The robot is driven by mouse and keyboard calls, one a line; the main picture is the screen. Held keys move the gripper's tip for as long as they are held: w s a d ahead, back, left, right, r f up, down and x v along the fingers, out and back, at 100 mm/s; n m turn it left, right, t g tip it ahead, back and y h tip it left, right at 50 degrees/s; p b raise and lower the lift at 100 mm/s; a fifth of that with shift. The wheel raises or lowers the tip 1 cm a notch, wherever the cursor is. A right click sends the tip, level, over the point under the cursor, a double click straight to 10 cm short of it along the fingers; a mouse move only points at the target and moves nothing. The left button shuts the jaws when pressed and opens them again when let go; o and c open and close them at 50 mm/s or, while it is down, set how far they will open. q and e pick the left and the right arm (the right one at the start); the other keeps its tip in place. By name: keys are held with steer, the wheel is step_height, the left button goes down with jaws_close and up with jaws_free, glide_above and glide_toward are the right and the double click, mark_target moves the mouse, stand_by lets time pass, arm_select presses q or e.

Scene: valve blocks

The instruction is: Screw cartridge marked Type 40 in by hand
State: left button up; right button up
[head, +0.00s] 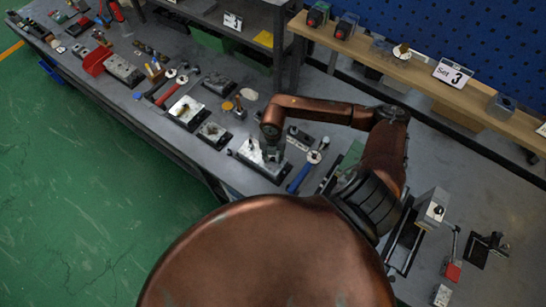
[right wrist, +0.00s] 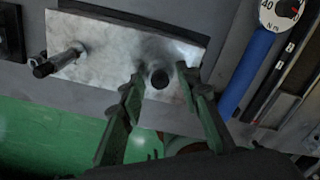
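A silver valve block (head: 258,160) lies on the bench under my right gripper (head: 271,152). In the right wrist view, the block (right wrist: 105,45) fills the upper middle. A cartridge with a dark end (right wrist: 58,60) sticks out from its left part. A dark round spot (right wrist: 160,79), either a port or a cartridge end, lies between the fingertips of my right gripper (right wrist: 159,76). The green fingers are spread, with a gap on both sides of the spot. No Type 40 marking is readable. My left gripper is not in view.
A blue-handled torque wrench (head: 301,174) with a dial (right wrist: 281,12) lies just right of the block. Other metal blocks (head: 186,110) and small parts stand to the left along the bench.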

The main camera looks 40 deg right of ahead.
steer(key=shift+n, duration=0.6)
steer(key=shift+c, duration=0.4)
jaws_close()
steer(key=m, duration=0.5)
steer(key=shift+m, duration=0.3)
steer(key=m, duration=1.5)
steer(key=shift+a+f, duration=0.1)
steer(key=shift+a, duration=0.05)
steer(key=shift+m, duration=0.6)
